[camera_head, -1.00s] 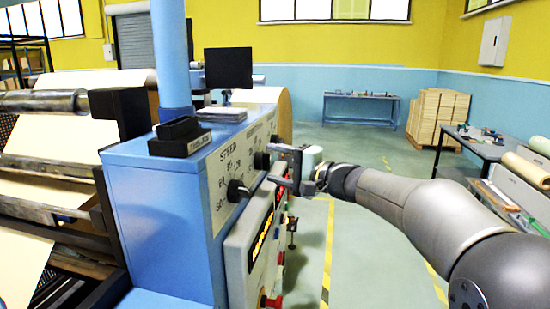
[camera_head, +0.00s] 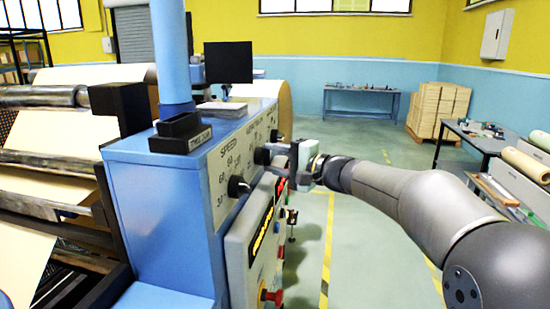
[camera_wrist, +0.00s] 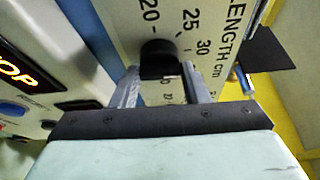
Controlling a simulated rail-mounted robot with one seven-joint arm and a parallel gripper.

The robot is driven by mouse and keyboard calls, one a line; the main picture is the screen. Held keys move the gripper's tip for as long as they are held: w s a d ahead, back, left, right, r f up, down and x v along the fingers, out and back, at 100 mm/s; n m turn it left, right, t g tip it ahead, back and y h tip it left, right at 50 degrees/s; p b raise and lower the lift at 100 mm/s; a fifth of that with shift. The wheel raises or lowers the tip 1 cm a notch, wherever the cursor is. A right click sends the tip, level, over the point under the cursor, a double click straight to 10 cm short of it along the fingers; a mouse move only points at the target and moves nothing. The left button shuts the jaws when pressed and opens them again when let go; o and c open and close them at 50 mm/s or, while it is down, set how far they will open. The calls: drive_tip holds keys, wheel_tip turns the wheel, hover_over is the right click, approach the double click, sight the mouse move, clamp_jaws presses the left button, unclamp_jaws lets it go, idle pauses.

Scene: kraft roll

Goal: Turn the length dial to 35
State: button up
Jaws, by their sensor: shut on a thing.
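The length dial is a black knob (camera_wrist: 160,60) on a pale panel marked LENGTH cm (camera_wrist: 210,40). The numbers 20, 25 and 30 show around it. The mark it points to cannot be read, and 35 is not clearly legible. My gripper (camera_wrist: 160,80) is shut on the knob, with one finger on each side. In the head view the dial (camera_head: 262,156) is on the blue machine's slanted face, and my gripper (camera_head: 281,152) reaches it from the right, hiding part of the panel.
A second black knob, the speed dial (camera_head: 238,187), sits nearer on the same panel. Below is a grey control box with a lit display (camera_head: 264,227) and a red button (camera_head: 270,296). A dark monitor (camera_head: 228,62) stands behind.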

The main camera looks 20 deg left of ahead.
drive_tip(key=shift+w+r+m+g+h+p, duration=0.15)
drive_tip(key=shift+m+g+h+p, duration=0.45)
drive_tip(key=shift+m+p, duration=0.95)
drive_tip(key=shift+r+m+g+h+p, duration=0.1)
drive_tip(key=shift+m+g+h+p, duration=0.5)
drive_tip(key=shift+m+p, duration=0.9)
drive_tip(key=shift+m, duration=0.25)
drive_tip(key=o, duration=1)
drive_tip(key=b+v, duration=0.5)
drive_tip(key=v, duration=1.2)
drive_tip(key=shift+d+r, duration=0.15)
drive_tip(key=shift+d, duration=0.1)
